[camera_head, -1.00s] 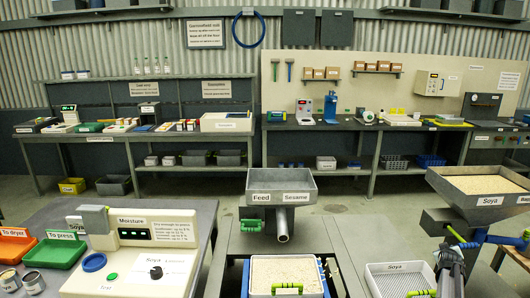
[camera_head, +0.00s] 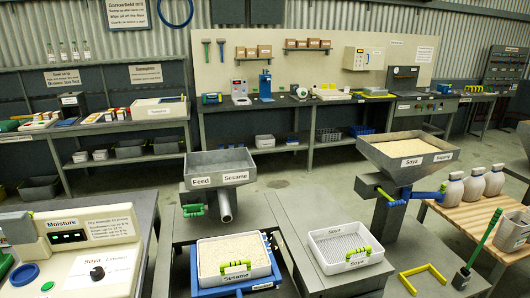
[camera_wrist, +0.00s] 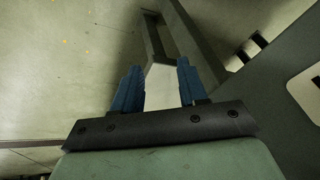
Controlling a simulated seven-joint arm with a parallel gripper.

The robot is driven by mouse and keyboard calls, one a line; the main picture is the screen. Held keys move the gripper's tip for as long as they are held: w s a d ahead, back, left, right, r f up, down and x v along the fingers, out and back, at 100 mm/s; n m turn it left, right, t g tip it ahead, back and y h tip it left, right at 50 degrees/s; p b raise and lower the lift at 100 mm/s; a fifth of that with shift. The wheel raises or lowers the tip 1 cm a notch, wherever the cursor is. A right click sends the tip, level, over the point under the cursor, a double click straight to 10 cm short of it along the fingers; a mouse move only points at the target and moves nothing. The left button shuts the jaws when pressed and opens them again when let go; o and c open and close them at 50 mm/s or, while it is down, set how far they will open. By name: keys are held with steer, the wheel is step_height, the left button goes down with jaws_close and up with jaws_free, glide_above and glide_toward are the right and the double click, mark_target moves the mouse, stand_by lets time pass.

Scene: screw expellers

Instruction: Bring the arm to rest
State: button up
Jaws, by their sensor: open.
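My gripper (camera_wrist: 157,72) shows in the wrist view with its two blue fingers well apart. Nothing is held between them. A pale surface and a dark frame show beyond the fingertips; I cannot tell what they belong to or how far off they are. My gripper does not show in the head view.
The feed hopper (camera_head: 217,167) stands behind a white tray of seeds (camera_head: 231,256). A perforated white tray (camera_head: 341,246), the soya hopper (camera_head: 408,153), a moisture meter (camera_head: 72,245) and several white bottles (camera_head: 474,182) stand nearby. Grey floor (camera_head: 290,172) lies open before the back benches.

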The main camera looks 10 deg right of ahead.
steer(key=s+a+f+n+g+y, duration=0.1)
steer(key=s+a+n+g, duration=0.15)
steer(key=a, duration=0.75)
steer(key=s+a+f+n+g+y, duration=0.1)
steer(key=s+a, duration=0.2)
steer(key=a, duration=0.8)
steer(key=s+a+f+n+g+y, duration=0.1)
steer(key=s+a+f+n, duration=0.15)
steer(key=a, duration=0.75)
steer(key=s+a+r+n+g, duration=0.2)
steer(key=s+a, duration=0.6)
steer(key=s, duration=0.1)
steer(key=s+a+r+n+g+h, duration=0.1)
steer(key=s+a+r+n+g, duration=0.2)
steer(key=s+a, duration=0.4)
steer(key=shift+s+a+r+g, duration=0.15)
steer(key=shift+s+a+g, duration=0.25)
steer(key=shift+s, duration=0.6)
